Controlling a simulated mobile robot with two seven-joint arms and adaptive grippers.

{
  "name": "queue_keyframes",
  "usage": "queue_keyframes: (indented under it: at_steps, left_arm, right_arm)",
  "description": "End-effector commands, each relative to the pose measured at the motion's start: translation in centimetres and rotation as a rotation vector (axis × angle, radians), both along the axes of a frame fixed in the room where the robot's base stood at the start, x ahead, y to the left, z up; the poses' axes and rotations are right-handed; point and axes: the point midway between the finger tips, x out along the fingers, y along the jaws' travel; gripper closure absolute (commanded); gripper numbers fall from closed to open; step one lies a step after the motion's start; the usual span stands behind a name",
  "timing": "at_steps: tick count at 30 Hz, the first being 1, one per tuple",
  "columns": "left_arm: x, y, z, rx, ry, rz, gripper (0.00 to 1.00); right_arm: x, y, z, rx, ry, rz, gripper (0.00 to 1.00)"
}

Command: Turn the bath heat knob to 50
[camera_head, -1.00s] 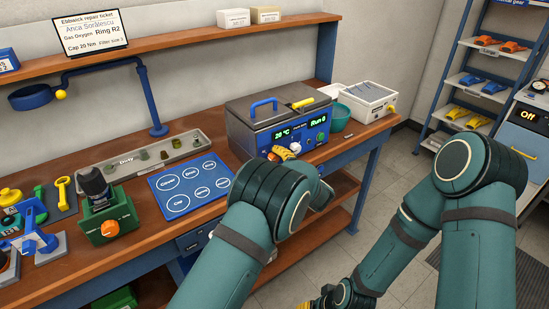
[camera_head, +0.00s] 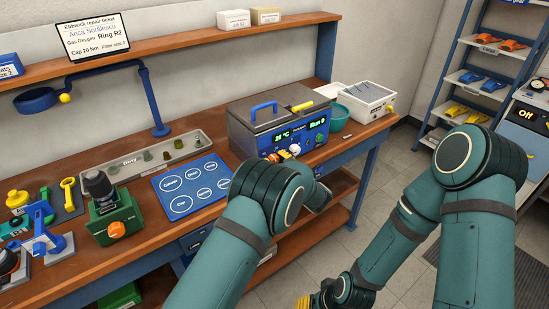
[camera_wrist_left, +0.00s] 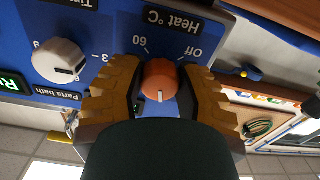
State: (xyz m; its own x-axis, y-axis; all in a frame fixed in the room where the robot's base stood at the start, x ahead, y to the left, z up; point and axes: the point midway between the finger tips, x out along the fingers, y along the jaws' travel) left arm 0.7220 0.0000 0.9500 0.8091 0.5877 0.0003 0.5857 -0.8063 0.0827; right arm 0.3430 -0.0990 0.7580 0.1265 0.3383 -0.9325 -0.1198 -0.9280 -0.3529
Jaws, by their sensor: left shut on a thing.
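The heat knob (camera_wrist_left: 159,80) is orange-red with a white mark, on the blue front panel of the parts bath (camera_head: 278,125). In the left wrist view the panel appears upside down, with "60" and "Off" beside the knob and the mark pointing down the picture. My left gripper (camera_wrist_left: 158,92) has its yellow ridged fingers shut on the knob from both sides. In the head view this gripper (camera_head: 284,156) is small and partly hidden behind my left arm. The bath's green display seems to read 26 °C. My right gripper (camera_head: 303,302) shows only as yellow fingers at the bottom edge.
A white time knob (camera_wrist_left: 60,61) sits beside the heat knob on the panel. A teal bowl (camera_head: 338,116) and a white box (camera_head: 364,100) stand right of the bath. A blue mat (camera_head: 192,186) lies to its left.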

Motion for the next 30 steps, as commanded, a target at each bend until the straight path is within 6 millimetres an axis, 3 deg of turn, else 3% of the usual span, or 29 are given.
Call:
queue_keyframes:
  at_steps: [30]
  left_arm:
    - [0.1, 0.1, 0.2, 0.734, 0.53, 0.002, 1.0]
  right_arm:
    - [1.0, -0.2, 3.3, -0.005, -0.022, -0.017, 0.53]
